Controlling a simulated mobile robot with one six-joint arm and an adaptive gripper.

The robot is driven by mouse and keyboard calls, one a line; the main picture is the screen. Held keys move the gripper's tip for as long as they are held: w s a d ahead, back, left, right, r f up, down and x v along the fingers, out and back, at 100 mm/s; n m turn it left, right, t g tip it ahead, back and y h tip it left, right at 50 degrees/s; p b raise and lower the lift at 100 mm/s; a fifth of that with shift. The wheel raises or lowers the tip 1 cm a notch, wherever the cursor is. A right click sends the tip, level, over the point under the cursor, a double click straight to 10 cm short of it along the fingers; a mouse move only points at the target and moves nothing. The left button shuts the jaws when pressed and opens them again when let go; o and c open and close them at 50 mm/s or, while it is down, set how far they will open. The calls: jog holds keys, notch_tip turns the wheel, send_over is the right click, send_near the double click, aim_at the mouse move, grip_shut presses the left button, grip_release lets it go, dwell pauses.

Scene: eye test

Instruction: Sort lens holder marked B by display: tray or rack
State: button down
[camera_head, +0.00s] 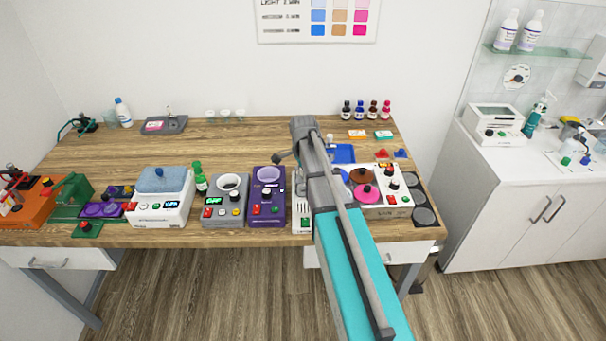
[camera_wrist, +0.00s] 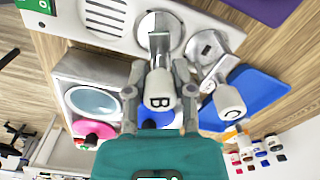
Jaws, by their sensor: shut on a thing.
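In the wrist view, my gripper (camera_wrist: 160,84) is shut on a pale grey lens holder marked B (camera_wrist: 160,102), with one finger on each side. A similar holder marked C (camera_wrist: 231,100) stands just to its right, its far end by a round seat of a long white unit (camera_wrist: 118,20). A blue tray (camera_wrist: 262,88) lies to the right; it also shows in the head view (camera_head: 345,152).
A white device with a brown and a pink disc (camera_head: 367,192) stands right of my arm. A purple device (camera_head: 267,203) and a grey device (camera_head: 226,207) stand to the left. Small bottles (camera_head: 360,109) line the back right. The back middle of the table is mostly clear.

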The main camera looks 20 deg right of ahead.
jog(key=shift+f, duration=0.25)
jog(key=shift+c, duration=2)
grip_release()
jog(key=o, duration=0.3)
jog(key=shift+r, duration=0.2)
jog(key=shift+r+p, duration=2.9)
